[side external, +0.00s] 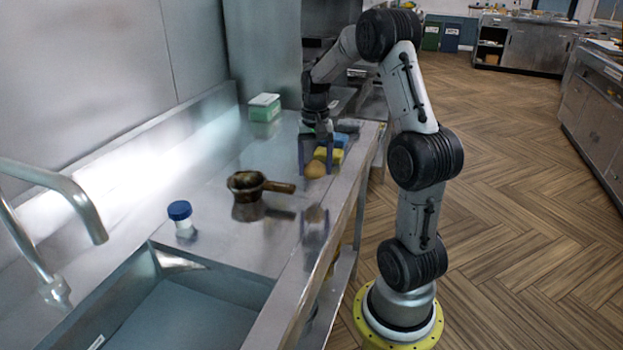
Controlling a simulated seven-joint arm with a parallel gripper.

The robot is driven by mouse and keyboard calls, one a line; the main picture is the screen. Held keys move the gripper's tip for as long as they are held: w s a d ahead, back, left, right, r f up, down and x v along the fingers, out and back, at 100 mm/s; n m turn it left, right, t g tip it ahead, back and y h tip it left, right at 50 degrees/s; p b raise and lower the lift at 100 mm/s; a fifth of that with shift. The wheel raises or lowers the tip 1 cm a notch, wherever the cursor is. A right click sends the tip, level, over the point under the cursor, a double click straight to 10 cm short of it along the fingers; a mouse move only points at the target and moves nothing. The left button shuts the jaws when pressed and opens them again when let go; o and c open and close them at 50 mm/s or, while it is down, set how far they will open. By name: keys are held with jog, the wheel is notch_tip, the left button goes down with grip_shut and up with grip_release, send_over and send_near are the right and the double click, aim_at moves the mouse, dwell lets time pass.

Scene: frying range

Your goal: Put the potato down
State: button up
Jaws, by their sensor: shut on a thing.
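The brown potato (315,169) is near the right front edge of the steel counter, between the fingers of my gripper (315,166). The gripper points down and is shut on the potato. A dim brownish reflection shows on the counter below the potato with a gap between them, so the potato appears held a little above the surface. The exact height cannot be told from this view.
A yellow sponge (329,154) and a blue one (341,140) lie just behind the potato. A brown long-handled pot (247,205) stands left, then a blue-lidded jar (181,217) by the sink (190,315). A green-white box (264,107) stands at the back.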

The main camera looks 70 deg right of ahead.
aim_at(312, 190)
jog(key=shift+w+d+f, duration=0.35)
jog(key=shift+w+f, duration=0.05)
jog(key=shift+f, duration=0.2)
jog(key=shift+w+d+f, duration=0.15)
jog(key=shift+f, duration=0.85)
jog(key=shift+w+d+f, duration=0.1)
jog(key=shift+d+f, duration=0.05)
jog(key=shift+f, duration=0.85)
jog(key=shift+f, duration=0.15)
jog(key=o, duration=1.4)
